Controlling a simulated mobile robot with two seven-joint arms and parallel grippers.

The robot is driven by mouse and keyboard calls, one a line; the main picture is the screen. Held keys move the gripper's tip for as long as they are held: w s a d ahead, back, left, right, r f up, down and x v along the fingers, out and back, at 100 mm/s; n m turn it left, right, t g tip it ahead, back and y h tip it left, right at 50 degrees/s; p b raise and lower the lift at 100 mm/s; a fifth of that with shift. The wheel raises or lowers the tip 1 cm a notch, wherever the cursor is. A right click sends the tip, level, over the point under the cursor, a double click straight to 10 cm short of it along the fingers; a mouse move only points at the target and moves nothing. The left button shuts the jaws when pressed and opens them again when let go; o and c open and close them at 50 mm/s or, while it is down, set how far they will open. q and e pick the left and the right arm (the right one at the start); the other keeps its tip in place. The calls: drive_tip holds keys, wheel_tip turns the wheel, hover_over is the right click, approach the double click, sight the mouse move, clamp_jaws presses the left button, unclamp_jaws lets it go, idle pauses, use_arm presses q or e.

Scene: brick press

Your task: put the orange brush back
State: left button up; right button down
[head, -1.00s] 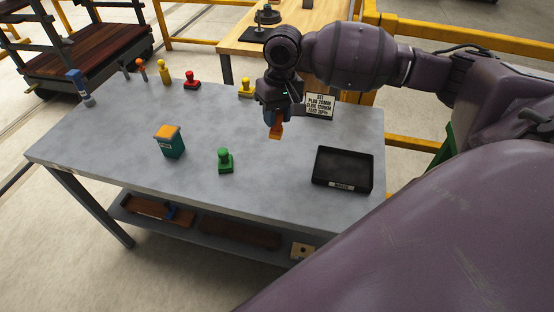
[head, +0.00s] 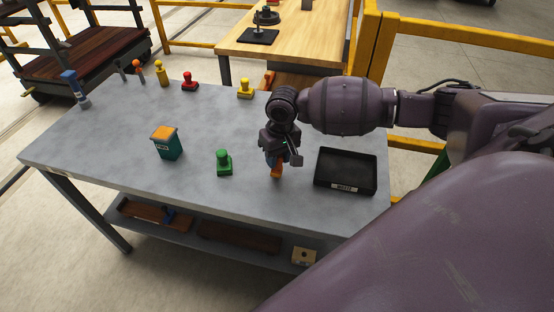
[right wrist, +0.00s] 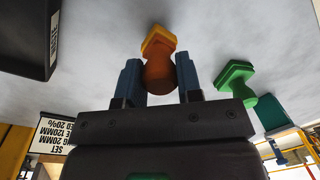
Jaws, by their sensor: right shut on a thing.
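The orange brush (head: 277,171) is in my right gripper (head: 276,160), over the table between the green brush and the black tray. In the right wrist view, both blue fingers of my right gripper (right wrist: 160,82) are shut around its round dark-orange handle, and its lighter orange block (right wrist: 158,41) sticks out beyond them. I cannot tell if it touches the table. A green box with an orange top (head: 167,143) stands left of the green brush (head: 224,163). My left gripper is not in view.
The black tray (head: 345,188) with a label is close to the right. Red (head: 190,82) and yellow (head: 245,89) handled pieces stand along the table's back edge. A lettered sign (right wrist: 59,143) shows in the wrist view. The grey table (head: 110,150) is clear around its left middle.

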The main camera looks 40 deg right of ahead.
drive_tip(key=shift+f, duration=0.5)
drive_tip(key=shift+r, duration=0.1)
drive_tip(key=c, duration=0.8)
unclamp_jaws()
drive_tip(key=r, duration=0.3)
drive_tip(key=r+p, duration=0.1)
drive_tip(key=r, duration=0.3)
drive_tip(key=d+r+p, duration=0.1)
drive_tip(key=r, duration=0.2)
drive_tip(key=shift+r, duration=1)
